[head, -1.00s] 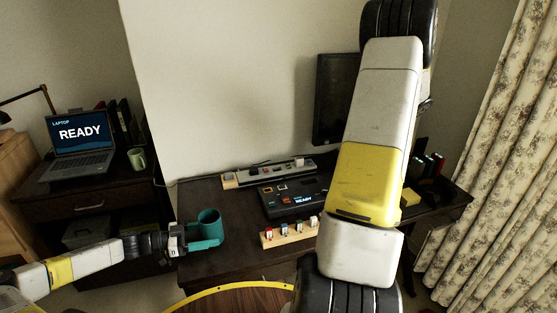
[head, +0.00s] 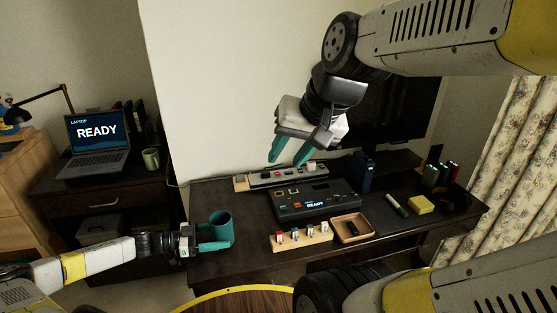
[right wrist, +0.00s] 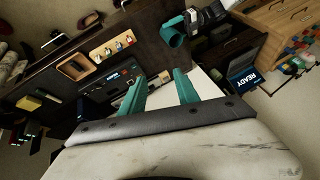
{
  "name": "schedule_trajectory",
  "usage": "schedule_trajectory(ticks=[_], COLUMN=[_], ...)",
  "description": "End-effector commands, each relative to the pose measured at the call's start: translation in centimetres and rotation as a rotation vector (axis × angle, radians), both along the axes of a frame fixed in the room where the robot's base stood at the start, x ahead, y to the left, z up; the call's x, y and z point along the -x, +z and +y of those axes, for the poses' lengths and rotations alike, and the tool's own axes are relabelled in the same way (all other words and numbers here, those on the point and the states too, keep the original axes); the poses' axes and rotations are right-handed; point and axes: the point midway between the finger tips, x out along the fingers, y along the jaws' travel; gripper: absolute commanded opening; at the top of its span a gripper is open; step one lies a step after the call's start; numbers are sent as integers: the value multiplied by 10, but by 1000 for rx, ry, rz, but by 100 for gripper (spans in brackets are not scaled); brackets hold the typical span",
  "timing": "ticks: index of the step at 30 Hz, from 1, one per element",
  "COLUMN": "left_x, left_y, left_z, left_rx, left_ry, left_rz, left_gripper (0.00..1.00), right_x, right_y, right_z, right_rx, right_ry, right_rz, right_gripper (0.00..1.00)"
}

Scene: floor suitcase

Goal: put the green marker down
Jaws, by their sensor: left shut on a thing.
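The green marker (head: 397,205), pale with green on it, lies on the dark desk beside a yellow block (head: 421,205), apart from both grippers. My right gripper (head: 287,158) is open and empty, raised above the back of the desk in front of the pale wall panel. Its spread teal fingers (right wrist: 160,88) also show in the right wrist view with nothing between them.
A control box (head: 315,203) reading READY sits mid-desk, with a power strip (head: 288,175) behind it. Several dark and coloured cylinders (head: 436,173) stand right. A laptop (head: 97,147) is on the left cabinet.

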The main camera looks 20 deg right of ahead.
Motion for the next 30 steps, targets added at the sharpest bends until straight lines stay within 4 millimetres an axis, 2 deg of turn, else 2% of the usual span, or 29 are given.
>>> schedule_trajectory(ticks=[3, 5, 7, 11, 14, 20, 23, 26, 30], left_x=[0, 0, 0, 0, 0, 0, 0, 0, 0], left_y=[0, 0, 0, 0, 0, 0, 0, 0, 0], left_z=[0, 0, 0, 0, 0, 0, 0, 0, 0], left_rx=[0, 0, 1, 1, 1, 1, 1, 1, 1], left_ry=[0, 0, 0, 0, 0, 0, 0, 0, 0], left_rz=[0, 0, 0, 0, 0, 0, 0, 0, 0], left_gripper=[42, 42, 42, 42, 42, 42, 42, 42, 42], right_x=[18, 23, 24, 11, -13, -76, -105, -131, -159], right_y=[-3, -4, -5, -3, 0, -5, -14, -29, -57], right_z=[8, 10, 10, 3, -11, -63, -98, -137, -201], right_rx=[86, 112, 127, 85, 4, -211, -319, -426, -574], right_ry=[117, 151, 163, 81, -73, -498, -720, -943, -1257], right_rz=[-50, -64, -68, -38, 11, 131, 182, 228, 281], right_gripper=[38, 43, 43, 43, 43, 43, 43, 43, 43])
